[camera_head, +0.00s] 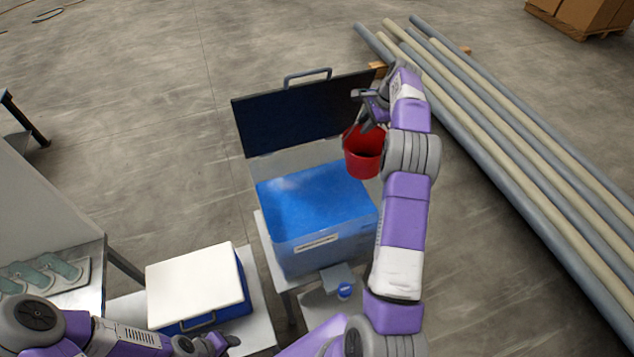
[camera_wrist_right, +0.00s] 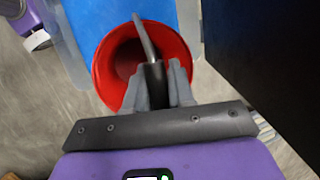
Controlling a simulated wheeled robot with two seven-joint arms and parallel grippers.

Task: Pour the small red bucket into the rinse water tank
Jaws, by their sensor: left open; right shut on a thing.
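The small red bucket (camera_head: 363,160) hangs by its handle from my right gripper (camera_head: 368,108), over the far right corner of the rinse water tank (camera_head: 322,253). The bucket looks roughly upright. In the right wrist view my right gripper (camera_wrist_right: 160,80) is shut on the handle's grip, and the red bucket (camera_wrist_right: 108,68) lies just beyond the fingers with its mouth showing dark. What is inside is not clear. The tank is a clear box with blue water and a label, its dark lid (camera_head: 270,112) standing open behind. My left gripper (camera_head: 208,344) is open and empty, low near the bottom edge.
A blue cooler with a white lid (camera_head: 196,284) stands left of the tank. A metal table (camera_head: 92,285) with grey-green pieces is at the far left. Long pipes (camera_head: 500,120) lie on the floor to the right. The floor behind and left of the lid is clear.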

